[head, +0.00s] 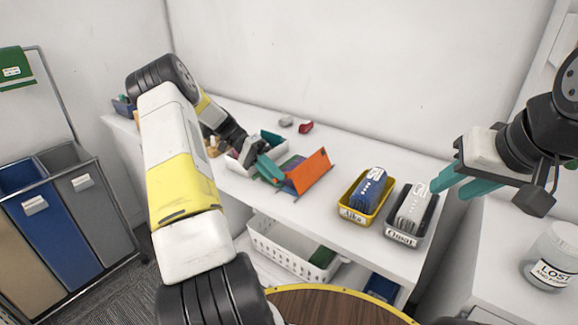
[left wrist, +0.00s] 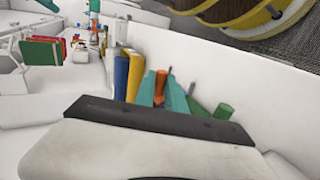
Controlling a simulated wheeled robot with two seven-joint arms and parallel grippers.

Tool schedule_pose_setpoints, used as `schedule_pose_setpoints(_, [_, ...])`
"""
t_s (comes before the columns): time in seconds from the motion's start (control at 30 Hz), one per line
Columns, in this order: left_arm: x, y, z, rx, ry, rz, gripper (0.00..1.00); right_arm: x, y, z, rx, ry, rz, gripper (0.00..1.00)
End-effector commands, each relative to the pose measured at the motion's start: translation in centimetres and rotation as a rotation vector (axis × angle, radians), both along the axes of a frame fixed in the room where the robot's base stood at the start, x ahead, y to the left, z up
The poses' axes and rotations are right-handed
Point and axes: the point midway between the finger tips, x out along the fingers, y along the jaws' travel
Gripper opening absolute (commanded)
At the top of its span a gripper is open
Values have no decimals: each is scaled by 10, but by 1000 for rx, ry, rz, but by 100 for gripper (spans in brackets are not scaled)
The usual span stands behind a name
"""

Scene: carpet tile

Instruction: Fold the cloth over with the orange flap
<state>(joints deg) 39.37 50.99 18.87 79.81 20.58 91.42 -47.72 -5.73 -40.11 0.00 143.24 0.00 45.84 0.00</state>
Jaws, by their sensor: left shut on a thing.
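The orange flap (head: 312,172) stands tilted up on the white table, left of the yellow bin. Dark green and purplish material shows beside its left edge; I cannot tell clearly how the cloth lies. My left gripper (head: 272,172) is low at the flap's left side, with its teal fingers shut. In the left wrist view a narrow orange piece (left wrist: 160,84) shows between the teal fingers (left wrist: 161,95). The fingers and arm hide part of the cloth. My right gripper (head: 456,187) is open and empty, raised over the table's right end.
A white bin (head: 238,163) is behind my left gripper. A red object (head: 306,127) lies near the wall. A labelled jar (head: 551,258) stands far right.

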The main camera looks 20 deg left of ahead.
Motion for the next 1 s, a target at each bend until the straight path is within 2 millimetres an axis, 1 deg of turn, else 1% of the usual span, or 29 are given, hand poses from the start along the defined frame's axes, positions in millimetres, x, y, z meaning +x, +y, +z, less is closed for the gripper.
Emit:
schedule_pose_setpoints(0.03, [-1,8,-10,24,2,12,0,0,0,0,0,0,0,36])
schedule_pose_setpoints(0.17, [-1,9,-10,26,1,15,0,0,0,0,0,0,0,36])
schedule_pose_setpoints(0.2, [0,10,-10,26,1,15,17,0,0,0,0,0,0,36])
schedule_pose_setpoints(0.27, [0,10,-10,26,1,15,28,0,0,0,0,0,0,36])
schedule_pose_setpoints(0.3, [0,10,-9,26,0,14,36,0,0,0,0,0,0,36])
schedule_pose_setpoints(0.83, [1,6,-5,19,-3,9,36,0,0,0,0,0,0,36])
schedule_pose_setpoints(0.93, [2,9,-3,19,-4,10,36,0,0,0,0,0,0,36])
schedule_pose_setpoints(1.0, [4,15,0,19,-6,11,36,0,0,0,0,0,0,36])
